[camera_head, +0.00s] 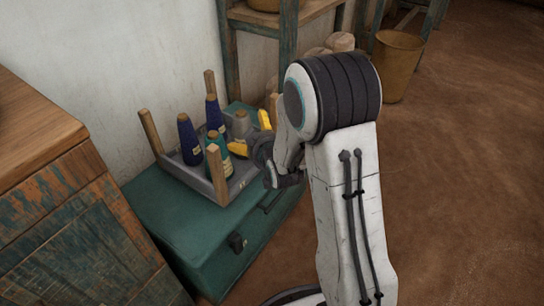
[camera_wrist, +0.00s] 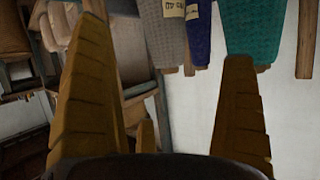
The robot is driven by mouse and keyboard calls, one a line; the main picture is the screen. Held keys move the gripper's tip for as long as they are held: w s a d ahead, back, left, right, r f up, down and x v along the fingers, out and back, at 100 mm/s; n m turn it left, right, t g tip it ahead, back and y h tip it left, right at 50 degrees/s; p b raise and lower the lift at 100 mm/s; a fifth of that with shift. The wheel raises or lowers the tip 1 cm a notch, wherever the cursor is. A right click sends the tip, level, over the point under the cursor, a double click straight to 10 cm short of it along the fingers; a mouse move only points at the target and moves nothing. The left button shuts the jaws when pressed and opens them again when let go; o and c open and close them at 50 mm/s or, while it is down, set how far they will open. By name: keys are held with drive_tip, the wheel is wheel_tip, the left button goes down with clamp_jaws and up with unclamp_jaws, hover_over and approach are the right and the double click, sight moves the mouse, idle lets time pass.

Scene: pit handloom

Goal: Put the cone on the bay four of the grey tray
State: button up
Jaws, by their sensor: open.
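The grey tray (camera_head: 218,194) with upright wooden corner posts stands on a green chest, holding several yarn cones. In the head view, a blue cone (camera_head: 188,142) is at the left, another blue cone (camera_head: 214,117) at the back, a teal cone (camera_head: 214,152) in front and a grey cone (camera_head: 241,127) at the right. My gripper (camera_head: 252,134) is open, its yellow fingers beside the grey cone at the tray's right side. In the wrist view my gripper (camera_wrist: 165,40) is empty; the grey cone (camera_wrist: 165,30), a blue cone (camera_wrist: 198,35) and the teal cone (camera_wrist: 252,30) show upside down beyond it. Bay markings are not readable.
The green chest (camera_head: 200,245) stands against a white wall. A worn wooden cabinet (camera_head: 75,215) is close on the left. A wooden shelf frame (camera_head: 288,60) stands behind, and a brown bucket (camera_head: 398,65) is at the back right. The floor (camera_head: 460,190) on the right is clear.

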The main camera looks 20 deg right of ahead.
drive_tip(key=s+r+g, duration=0.1)
drive_tip(key=s+g, duration=0.2)
drive_tip(key=s, duration=0.8)
drive_tip(key=s+r+g, duration=0.2)
drive_tip(key=s+g, duration=0.2)
drive_tip(key=s, duration=0.7)
drive_tip(key=s+r+m+g, duration=0.1)
drive_tip(key=s+g, duration=0.3)
drive_tip(key=s, duration=0.6)
drive_tip(key=shift+s+a+r, duration=0.3)
drive_tip(key=shift+s, duration=0.1)
drive_tip(key=shift+r, duration=0.15)
